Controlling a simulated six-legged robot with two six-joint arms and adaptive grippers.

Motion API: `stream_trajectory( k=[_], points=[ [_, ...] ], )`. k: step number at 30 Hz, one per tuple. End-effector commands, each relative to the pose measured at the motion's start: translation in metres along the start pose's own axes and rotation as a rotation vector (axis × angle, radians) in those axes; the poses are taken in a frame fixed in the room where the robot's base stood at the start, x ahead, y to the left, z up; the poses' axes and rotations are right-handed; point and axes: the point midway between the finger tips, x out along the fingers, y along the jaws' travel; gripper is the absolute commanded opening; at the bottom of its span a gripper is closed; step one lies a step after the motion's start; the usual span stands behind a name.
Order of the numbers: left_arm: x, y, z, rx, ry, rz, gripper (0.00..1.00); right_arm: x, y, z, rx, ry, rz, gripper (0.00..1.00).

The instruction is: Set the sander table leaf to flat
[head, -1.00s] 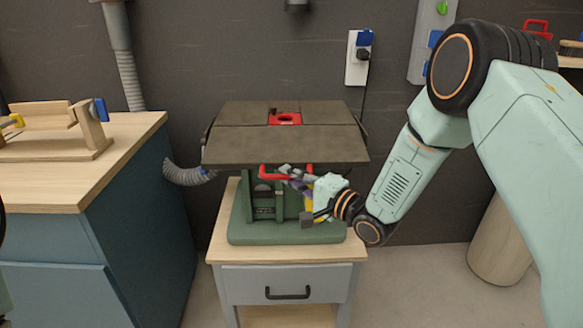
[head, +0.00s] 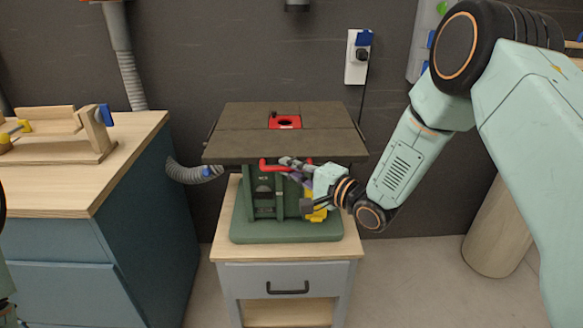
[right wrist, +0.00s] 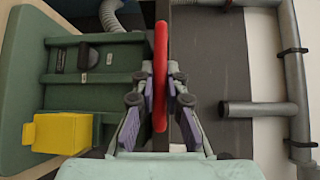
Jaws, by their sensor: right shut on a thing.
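The sander table (head: 235,137) has a dark top with a red insert (head: 285,122), on a green base (head: 285,232). Its near section, the leaf (head: 285,148), looks close to level with the part behind it; a small tilt is hard to tell. A red bar handle (head: 268,166) sits under the leaf's near edge. My right gripper (head: 292,168) reaches in from the right below the leaf. In the right wrist view its fingers (right wrist: 161,88) are shut on the red handle (right wrist: 160,50), one on each side. My left gripper is out of view.
The sander stands on a small grey drawer cabinet (head: 285,271). A blue workbench (head: 140,210) with a wooden jig (head: 60,150) is at the left. A grey hose (head: 185,172) runs beside the sander. A yellow part (head: 317,215) sits low on the base, close to my gripper.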

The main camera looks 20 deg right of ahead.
Motion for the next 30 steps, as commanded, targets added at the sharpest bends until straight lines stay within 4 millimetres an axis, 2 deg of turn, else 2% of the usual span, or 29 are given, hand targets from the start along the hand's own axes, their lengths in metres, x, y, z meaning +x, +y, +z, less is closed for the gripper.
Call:
stream_trajectory(
  k=[1,9,10,18,26,30],
  points=[
    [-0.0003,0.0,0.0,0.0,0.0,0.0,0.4,0.0016,-0.0071,-0.0019,-0.005,0.002,-0.016,0.0],
    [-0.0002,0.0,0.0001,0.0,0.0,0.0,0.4,0.0019,-0.0081,-0.0023,-0.006,0.003,-0.019,0.0],
    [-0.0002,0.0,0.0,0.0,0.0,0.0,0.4,0.0019,-0.0082,-0.0024,-0.006,0.003,-0.019,0.12],
    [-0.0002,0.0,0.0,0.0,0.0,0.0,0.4,0.0014,-0.0059,-0.0019,-0.004,0.002,-0.014,0.35],
    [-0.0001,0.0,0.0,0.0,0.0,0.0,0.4,0.0007,-0.0033,-0.0011,-0.002,0.001,-0.008,0.36],
    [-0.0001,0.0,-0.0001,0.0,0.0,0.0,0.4,-0.0061,-0.0025,-0.0019,0.001,0.003,-0.006,0.36]
  ],
)
